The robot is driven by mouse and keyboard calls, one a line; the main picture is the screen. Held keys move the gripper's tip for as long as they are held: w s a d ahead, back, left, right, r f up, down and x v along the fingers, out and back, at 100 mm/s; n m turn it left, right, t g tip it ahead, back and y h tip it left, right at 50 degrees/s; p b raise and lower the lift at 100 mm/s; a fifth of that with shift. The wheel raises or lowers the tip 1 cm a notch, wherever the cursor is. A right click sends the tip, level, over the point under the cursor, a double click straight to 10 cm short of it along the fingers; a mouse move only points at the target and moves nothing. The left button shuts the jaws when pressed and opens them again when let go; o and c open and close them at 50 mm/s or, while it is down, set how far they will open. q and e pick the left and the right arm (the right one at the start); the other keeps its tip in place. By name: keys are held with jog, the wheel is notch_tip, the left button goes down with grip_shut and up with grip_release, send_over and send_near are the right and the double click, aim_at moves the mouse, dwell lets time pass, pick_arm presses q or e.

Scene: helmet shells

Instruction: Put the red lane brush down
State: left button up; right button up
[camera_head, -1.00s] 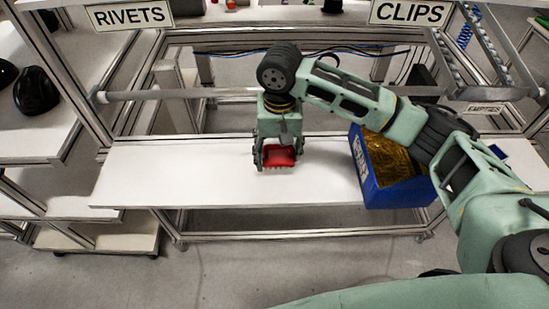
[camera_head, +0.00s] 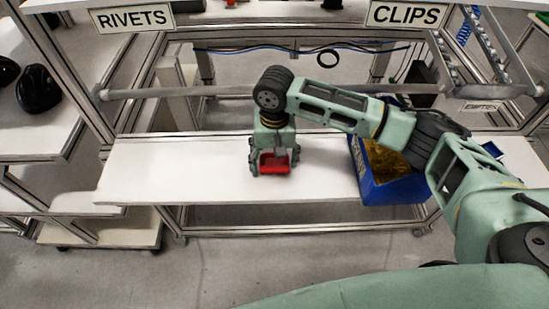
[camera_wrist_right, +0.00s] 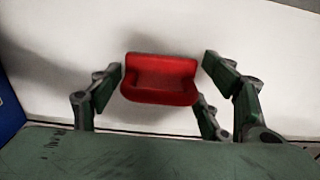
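The red lane brush (camera_head: 275,166) is at the front middle of the white bench (camera_head: 185,178), apparently resting on its top. My right gripper (camera_head: 274,165) points down over it, with a finger on either side. In the right wrist view the red brush (camera_wrist_right: 160,82) lies between the fingers of my right gripper (camera_wrist_right: 163,66). A gap shows between the brush and the right-hand finger; the left-hand finger is very close to it. The gripper looks open around the brush. The brush's underside is hidden. My left gripper is not in view.
The bench left of the brush is clear. Shelf labels RIVETS (camera_head: 133,18) and CLIPS (camera_head: 407,14) hang above. Dark helmet shells (camera_head: 38,90) sit on the left shelf.

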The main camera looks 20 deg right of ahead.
jog(key=shift+o, duration=0.8)
jog(key=shift+r, duration=0.1)
jog(key=shift+r, duration=0.25)
notch_tip(320, 180, up, 12)
jog(key=b, duration=0.3)
jog(key=shift+f, duration=0.15)
jog(key=shift+f, duration=0.1)
